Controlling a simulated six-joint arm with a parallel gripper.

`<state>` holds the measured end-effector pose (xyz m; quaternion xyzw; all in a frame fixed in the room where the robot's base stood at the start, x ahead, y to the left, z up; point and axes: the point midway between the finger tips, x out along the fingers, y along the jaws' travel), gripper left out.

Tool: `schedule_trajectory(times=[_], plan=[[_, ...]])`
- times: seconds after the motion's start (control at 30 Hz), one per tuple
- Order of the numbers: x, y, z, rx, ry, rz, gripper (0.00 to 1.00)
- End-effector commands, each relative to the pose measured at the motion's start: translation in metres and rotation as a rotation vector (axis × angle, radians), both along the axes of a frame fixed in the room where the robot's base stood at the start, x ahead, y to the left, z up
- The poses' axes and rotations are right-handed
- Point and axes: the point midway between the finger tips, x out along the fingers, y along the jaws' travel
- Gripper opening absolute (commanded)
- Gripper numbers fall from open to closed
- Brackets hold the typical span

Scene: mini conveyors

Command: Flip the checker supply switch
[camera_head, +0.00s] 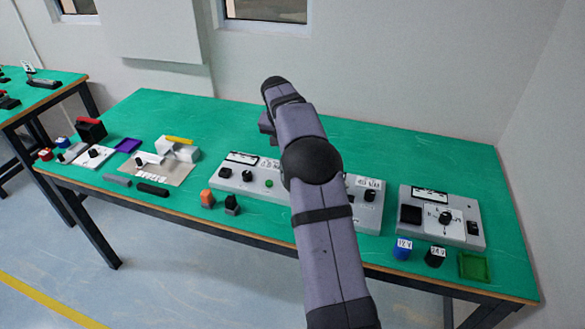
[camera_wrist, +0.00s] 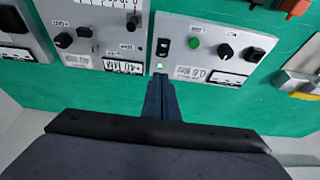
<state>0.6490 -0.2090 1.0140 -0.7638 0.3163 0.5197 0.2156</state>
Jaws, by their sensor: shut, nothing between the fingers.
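In the wrist view my gripper (camera_wrist: 160,77) is shut and empty, its dark fingers pointing at the edge of a grey panel (camera_wrist: 176,68). A small black rocker switch (camera_wrist: 163,46) sits on that panel just beyond the fingertips, with a small white light (camera_wrist: 159,67) between them. I cannot tell whether the fingertips touch the panel. The same panel has a green button (camera_wrist: 194,43) and two black knobs. The switch labels are too small to read, so I cannot tell which is the checker supply. In the head view my arm hides part of the panels.
In the head view another grey panel (camera_head: 408,190) stands at the right, with a black rocker (camera_head: 473,228) and a knob. A blue 12 V block (camera_head: 402,250), a black 24 V block (camera_head: 435,257) and a green tray (camera_head: 474,267) are in front. Clear green table lies behind.

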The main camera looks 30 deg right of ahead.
Motion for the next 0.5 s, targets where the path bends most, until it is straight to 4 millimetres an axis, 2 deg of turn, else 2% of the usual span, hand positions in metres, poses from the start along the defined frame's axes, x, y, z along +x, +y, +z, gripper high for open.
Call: schedule_trajectory(times=[0.5], plan=[[0.0030,-0.0033,0.0012,0.001,0.001,0.000,0.00]])
